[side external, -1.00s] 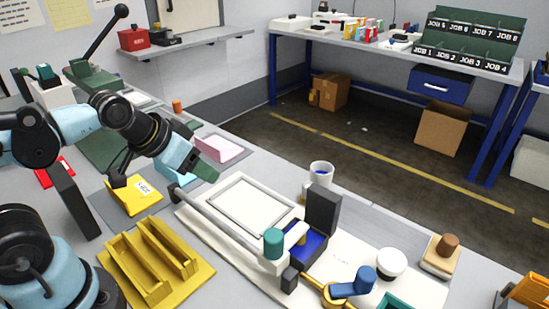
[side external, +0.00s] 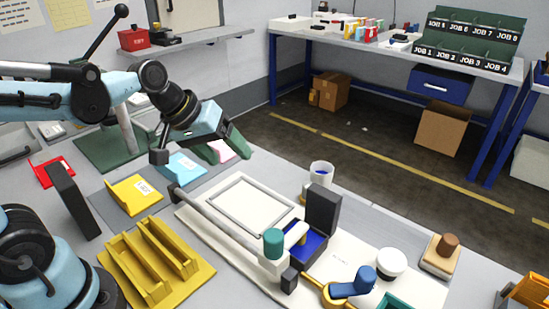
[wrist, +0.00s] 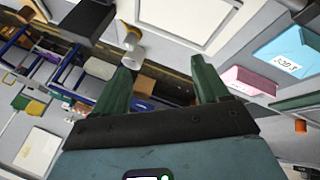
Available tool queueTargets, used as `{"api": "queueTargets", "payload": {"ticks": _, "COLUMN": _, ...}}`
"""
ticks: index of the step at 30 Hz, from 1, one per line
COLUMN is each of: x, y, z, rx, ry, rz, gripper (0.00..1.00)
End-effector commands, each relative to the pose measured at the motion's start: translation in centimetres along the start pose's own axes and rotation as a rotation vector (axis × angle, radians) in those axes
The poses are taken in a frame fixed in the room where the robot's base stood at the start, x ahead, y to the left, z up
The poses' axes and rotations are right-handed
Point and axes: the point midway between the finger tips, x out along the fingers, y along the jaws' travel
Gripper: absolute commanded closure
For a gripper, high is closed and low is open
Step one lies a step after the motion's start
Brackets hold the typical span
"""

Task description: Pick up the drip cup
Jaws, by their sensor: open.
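The drip cup looks to be the small white cup (side external: 321,175) with blue inside, upright at the back edge of the white plotter bed (side external: 205,228) in the side view. In the wrist view a white cup shape (wrist: 134,56) shows beyond and between my fingers, nearer the left finger; its details are small. My gripper (side external: 228,150) has dark green fingers and is open and empty. It is up and to the left of the cup, above the pink and blue blocks. Its open fingers also show in the wrist view (wrist: 163,78).
A tall dark block (side external: 323,208) stands just in front of the cup. A teal-capped pen carriage (side external: 273,243) and a blue-knobbed crank (side external: 364,280) are on the plotter. A yellow rack (side external: 155,262) and yellow tray (side external: 134,195) lie to the left. The air around the gripper looks clear.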

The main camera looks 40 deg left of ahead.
Motion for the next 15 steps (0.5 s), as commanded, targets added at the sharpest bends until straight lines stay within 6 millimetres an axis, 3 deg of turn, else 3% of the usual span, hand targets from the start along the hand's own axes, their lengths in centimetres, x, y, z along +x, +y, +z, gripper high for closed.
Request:
{"api": "queueTargets", "payload": {"ticks": 6, "x": 2.6, "y": 2.6, "z": -3.4, "rx": -0.369, "ry": -0.124, "rz": 0.098, "gripper": 0.26}}
{"api": "queueTargets", "payload": {"ticks": 15, "x": 7.3, "y": 4.8, "z": -7.6, "rx": -0.843, "ry": -0.333, "rz": 0.209, "gripper": 0.26}}
